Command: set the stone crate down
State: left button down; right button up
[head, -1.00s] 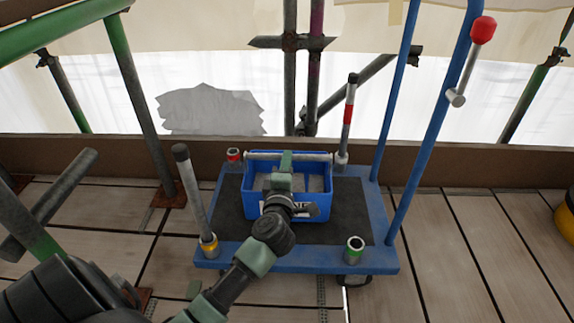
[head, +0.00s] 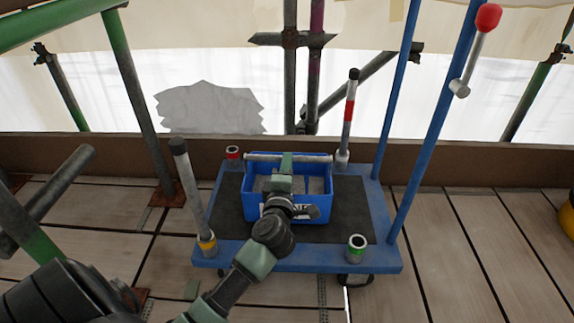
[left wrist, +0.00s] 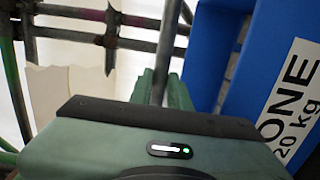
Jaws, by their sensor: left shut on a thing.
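The stone crate (head: 322,208) is a blue box with grey stone inside and a grey bar handle (head: 310,157) across its top. It is over the dark deck of a blue trolley (head: 300,258) and looks upright; whether its base touches the deck I cannot tell. My left gripper (head: 286,162) is shut on the bar handle. In the left wrist view the fingers (left wrist: 160,88) close around the grey bar, and the crate's blue wall (left wrist: 232,85) with its white label (left wrist: 295,100) is at the right. My right gripper is not in view.
The trolley has short posts at its corners, two tall ones at left (head: 190,190) and back right (head: 348,115). Its blue push handle (head: 430,125) rises at right, with a red-knobbed lever (head: 487,17). Scaffold poles (head: 140,100) stand around. Plank floor (head: 470,250) is open at right.

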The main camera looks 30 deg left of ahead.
pick_arm(q)
jog(key=shift+f, duration=0.45)
dwell(0.4)
